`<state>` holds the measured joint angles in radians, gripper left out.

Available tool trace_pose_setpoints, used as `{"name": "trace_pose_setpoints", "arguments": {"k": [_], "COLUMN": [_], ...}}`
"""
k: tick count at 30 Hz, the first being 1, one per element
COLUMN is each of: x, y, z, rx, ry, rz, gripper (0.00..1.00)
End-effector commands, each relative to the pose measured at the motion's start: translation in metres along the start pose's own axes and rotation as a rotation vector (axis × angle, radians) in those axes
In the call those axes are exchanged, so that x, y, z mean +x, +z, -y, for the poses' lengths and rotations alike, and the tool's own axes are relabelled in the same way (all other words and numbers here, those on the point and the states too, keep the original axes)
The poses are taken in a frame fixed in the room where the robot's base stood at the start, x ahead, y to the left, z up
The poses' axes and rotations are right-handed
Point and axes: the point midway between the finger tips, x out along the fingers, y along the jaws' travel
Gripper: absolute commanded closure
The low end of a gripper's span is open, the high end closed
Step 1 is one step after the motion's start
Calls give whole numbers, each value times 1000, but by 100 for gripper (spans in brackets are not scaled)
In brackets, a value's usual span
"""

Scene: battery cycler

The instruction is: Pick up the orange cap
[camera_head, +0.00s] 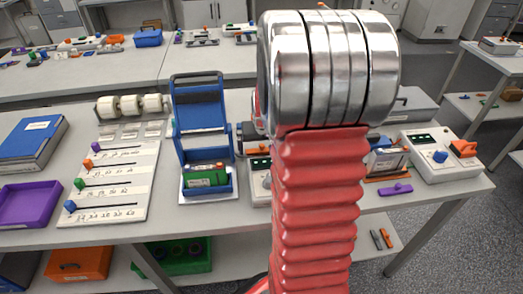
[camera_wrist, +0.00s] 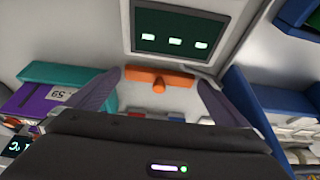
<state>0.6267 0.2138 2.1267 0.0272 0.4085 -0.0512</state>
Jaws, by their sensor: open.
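An orange cap (camera_wrist: 140,77) shows in the wrist view as a wide bar with a small round knob at its middle. It is against a pale device face, just below a dark display (camera_wrist: 173,38) with three lit marks. My gripper (camera_wrist: 160,82) is open, with one dark finger on each side of the cap. Gaps show between the cap and both fingers, and nothing is held. How far the fingertips are from the device face is hard to tell. In the head view my red arm hides the gripper, and I cannot tell which orange piece there is this cap.
In the wrist view, a teal and purple box (camera_wrist: 52,95) lies left of the device and a blue holder (camera_wrist: 245,100) stands right. In the head view, the bench holds a blue stand (camera_head: 200,115), a purple tray (camera_head: 25,203) and a device with a blue knob (camera_head: 425,165).

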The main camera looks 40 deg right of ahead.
Motion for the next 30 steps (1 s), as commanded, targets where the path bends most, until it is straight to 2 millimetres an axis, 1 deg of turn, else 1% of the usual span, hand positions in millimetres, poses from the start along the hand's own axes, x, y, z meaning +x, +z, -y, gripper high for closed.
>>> {"name": "trace_pose_setpoints", "arguments": {"k": [3, 17, 25, 30], "x": [0, 0, -1, -11], "y": [0, 0, 0, -6], "z": [0, 0, 0, 0], "rx": [0, 0, 1, 1], "ry": [0, 0, 0, 0], "rz": [0, 0, 0, -3], "gripper": [1, 34, 35, 35]}}
